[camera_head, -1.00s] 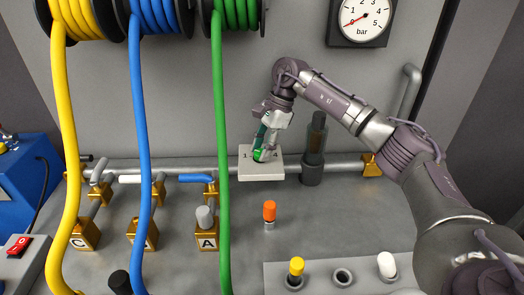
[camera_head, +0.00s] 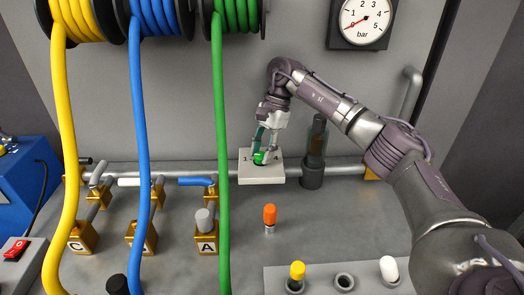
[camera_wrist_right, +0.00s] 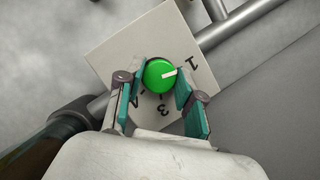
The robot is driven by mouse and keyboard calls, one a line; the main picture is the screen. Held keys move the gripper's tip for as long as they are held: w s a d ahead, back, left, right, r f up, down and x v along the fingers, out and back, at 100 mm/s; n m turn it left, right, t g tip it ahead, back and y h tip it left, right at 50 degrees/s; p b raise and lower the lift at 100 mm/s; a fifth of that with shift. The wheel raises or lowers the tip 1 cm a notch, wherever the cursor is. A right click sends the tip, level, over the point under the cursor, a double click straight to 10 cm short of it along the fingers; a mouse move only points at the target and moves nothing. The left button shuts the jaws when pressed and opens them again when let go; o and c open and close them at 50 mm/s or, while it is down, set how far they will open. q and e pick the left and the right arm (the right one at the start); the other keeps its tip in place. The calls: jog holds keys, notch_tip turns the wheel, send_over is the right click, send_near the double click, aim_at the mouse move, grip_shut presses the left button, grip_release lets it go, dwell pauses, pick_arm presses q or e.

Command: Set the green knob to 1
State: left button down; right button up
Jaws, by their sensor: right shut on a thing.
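The green knob (camera_wrist_right: 157,75) sits on a square pale plate (camera_wrist_right: 135,38) marked with numbers. In the wrist view its white pointer is aimed toward the 1 at the plate's upper right. The marks 3 and 4 also show; the 2 is not visible. My right gripper (camera_wrist_right: 163,88) has its teal fingers on both sides of the knob, shut on it. In the head view the green knob (camera_head: 260,157) shows between the fingers of my right gripper (camera_head: 264,155). A small part of what looks like my left gripper (camera_head: 5,148) shows at the left edge.
A green hose (camera_head: 222,160) hangs just left of the plate. A dark cylinder (camera_head: 313,165) stands right of it on the pipe. An orange-capped peg (camera_head: 269,216) stands in front. Brass valve blocks (camera_head: 207,243) are at the left. A gauge (camera_head: 365,20) hangs above.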

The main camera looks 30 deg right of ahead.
aim_at(262, 154)
jog(key=o, duration=1.2)
jog(key=shift+c, duration=0.2)
jog(key=shift+r, duration=0.1)
notch_tip(262, 154, up, 10)
